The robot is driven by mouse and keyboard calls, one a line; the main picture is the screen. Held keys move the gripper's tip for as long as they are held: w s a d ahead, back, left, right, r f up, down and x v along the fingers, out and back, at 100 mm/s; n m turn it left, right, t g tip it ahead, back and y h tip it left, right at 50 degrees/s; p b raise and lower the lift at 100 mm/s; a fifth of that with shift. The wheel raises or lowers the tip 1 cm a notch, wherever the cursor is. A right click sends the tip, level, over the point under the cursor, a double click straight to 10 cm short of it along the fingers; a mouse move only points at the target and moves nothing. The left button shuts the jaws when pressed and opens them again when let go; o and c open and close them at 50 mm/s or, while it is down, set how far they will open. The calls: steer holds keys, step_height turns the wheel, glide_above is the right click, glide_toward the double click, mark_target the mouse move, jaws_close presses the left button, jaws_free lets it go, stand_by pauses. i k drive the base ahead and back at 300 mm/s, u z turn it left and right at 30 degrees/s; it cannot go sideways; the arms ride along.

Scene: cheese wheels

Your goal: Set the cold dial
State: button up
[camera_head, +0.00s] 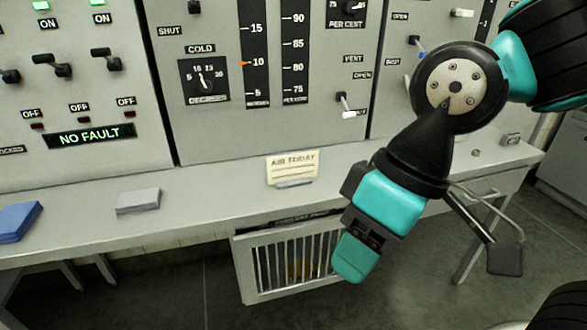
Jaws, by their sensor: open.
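The cold dial (203,83) is on the upright grey panel, left of centre. It is a black square face under a "COLD" label, with white numbers around a small dark knob. Its pointer leans up and slightly left; I cannot read the exact setting. My gripper (357,248), teal and black, hangs low at the right, in front of the desk and well apart from the dial. It is open, and I see nothing held in it. A paper card (292,167) headed "AIR TODAY" stands at the desk's back; its smaller lines are illegible.
Vertical gauges (254,55) are right of the dial. A toggle switch (345,105) sticks out between dial and arm; more switches (55,67) are at left. A grey block (138,201) and blue block (17,221) lie on the desk (215,200). A barred crate (290,265) is below.

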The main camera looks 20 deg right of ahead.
mark_target(205, 86)
steer(key=k, duration=1.3)
steer(key=u, duration=0.7)
steer(key=i, duration=1.75)
steer(key=z, duration=0.7)
